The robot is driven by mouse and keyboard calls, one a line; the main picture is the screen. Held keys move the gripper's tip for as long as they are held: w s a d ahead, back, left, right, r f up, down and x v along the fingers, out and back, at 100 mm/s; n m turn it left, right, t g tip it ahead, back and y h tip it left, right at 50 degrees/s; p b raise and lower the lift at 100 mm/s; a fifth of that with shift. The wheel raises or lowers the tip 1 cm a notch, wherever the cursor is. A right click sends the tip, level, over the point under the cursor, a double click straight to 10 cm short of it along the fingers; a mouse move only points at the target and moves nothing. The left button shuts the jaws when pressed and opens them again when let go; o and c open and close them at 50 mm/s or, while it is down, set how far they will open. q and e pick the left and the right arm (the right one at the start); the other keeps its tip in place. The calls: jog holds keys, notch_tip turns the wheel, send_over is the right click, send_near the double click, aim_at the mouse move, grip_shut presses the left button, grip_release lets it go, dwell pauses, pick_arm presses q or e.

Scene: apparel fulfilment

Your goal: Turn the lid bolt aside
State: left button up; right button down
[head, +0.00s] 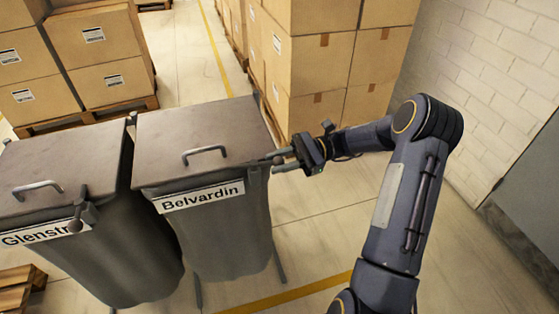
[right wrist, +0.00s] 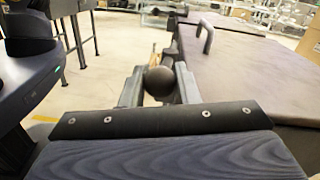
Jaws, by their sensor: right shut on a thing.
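The Belvardin bin (head: 215,230) is grey with a flat lid (head: 195,135) that lies closed and carries a bar handle. My right gripper (head: 281,161) is at the lid's front right corner. In the right wrist view, its two fingers (right wrist: 158,85) are shut on the dark round knob of the lid bolt (right wrist: 159,81). The knob sits between the fingertips. The rest of the bolt is mostly hidden behind the knob and fingers. My left gripper is not in view.
A second grey bin, labelled "Glenstr…" (head: 110,250), stands close on the left with its own knob (head: 75,224) at the front. Stacked cartons (head: 320,50) stand behind on the right. The floor in front and right is clear.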

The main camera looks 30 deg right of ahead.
jog(key=c, duration=1.1)
grip_release()
jog(key=d, duration=0.7)
jog(key=shift+s+d+b, duration=0.3)
jog(key=shift+s+d, duration=0.1)
jog(key=s+a+r+n+g+h+p, duration=0.2)
jog(key=s+a+r+n+h, duration=0.2)
jog(key=a+r, duration=0.3)
jog(key=s+a+n+t+h+p, duration=0.1)
jog(key=s+a+n+t+h, duration=0.1)
jog(key=s, duration=0.4)
jog(key=s+a+r+n+t+h+p, duration=0.1)
jog(key=s+a+n+t+h, duration=0.1)
jog(key=s+n+h, duration=0.2)
jog(key=s+a+r+n+t+h+p, duration=0.1)
jog(key=s+a+n+t+h, duration=0.1)
jog(key=s, duration=0.7)
jog(key=shift+a+r+n+h+p, duration=0.15)
jog(key=shift+a+n+h, duration=0.1)
jog(key=shift+n+h, duration=0.45)
jog(key=shift+a+r+n+h+p, duration=0.15)
jog(key=shift+a+n+h, duration=0.2)
jog(key=shift+n, duration=0.65)
